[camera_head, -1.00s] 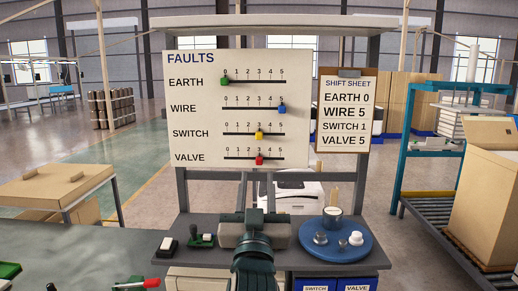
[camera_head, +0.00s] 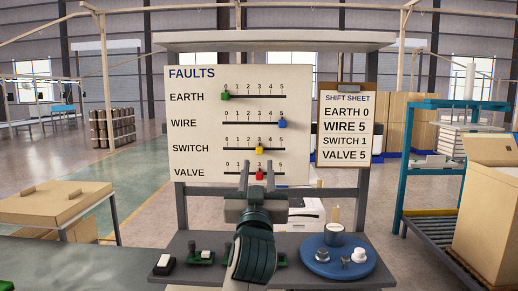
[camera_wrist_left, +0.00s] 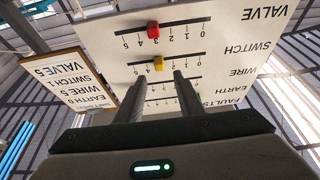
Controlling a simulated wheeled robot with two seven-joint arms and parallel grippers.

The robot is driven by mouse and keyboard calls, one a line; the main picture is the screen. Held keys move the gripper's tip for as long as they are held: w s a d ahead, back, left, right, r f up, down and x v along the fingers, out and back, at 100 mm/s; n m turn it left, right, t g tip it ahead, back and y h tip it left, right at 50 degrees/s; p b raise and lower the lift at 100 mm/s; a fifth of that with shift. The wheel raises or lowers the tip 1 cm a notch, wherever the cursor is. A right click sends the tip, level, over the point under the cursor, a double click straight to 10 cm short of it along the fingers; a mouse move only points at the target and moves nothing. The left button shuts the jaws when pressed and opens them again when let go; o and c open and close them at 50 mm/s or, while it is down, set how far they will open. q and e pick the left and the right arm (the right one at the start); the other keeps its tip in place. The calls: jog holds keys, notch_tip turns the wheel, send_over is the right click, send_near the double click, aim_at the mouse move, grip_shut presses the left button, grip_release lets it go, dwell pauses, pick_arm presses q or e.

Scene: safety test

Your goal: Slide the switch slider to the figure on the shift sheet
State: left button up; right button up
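The faults board (camera_head: 195,135) stands upright with four labelled slider rows. The yellow switch slider (camera_head: 259,150) is at 3; in the left wrist view the slider (camera_wrist_left: 158,63) shows upside down. The shift sheet (camera_head: 345,152) hangs right of the board and reads EARTH 0, WIRE 5, SWITCH 1, VALVE 5. My left gripper (camera_head: 257,165) is open and empty, fingers pointing up before the board's lower edge. In the left wrist view the slider appears just beyond the gap between my fingertips (camera_wrist_left: 159,78). My right gripper is not in view.
The red valve slider (camera_head: 259,176) is at 3, just below the switch row. The green earth slider (camera_head: 225,97) is at 0 and the blue wire slider (camera_head: 282,124) at 5. A blue round tray (camera_head: 312,268) holding small metal and white parts stands on the bench (camera_head: 205,283).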

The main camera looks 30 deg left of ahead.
aim_at(259, 152)
pick_arm(q)
jog(key=p+x, duration=0.2)
jog(key=x, duration=0.3)
jog(key=shift+w+a+r, duration=0.15)
jog(key=shift+w+r, duration=0.05)
jog(key=shift+w, duration=0.1)
jog(key=shift+p+x, duration=0.3)
jog(key=shift+x, duration=0.45)
jog(key=shift+f, duration=0.15)
grip_shut()
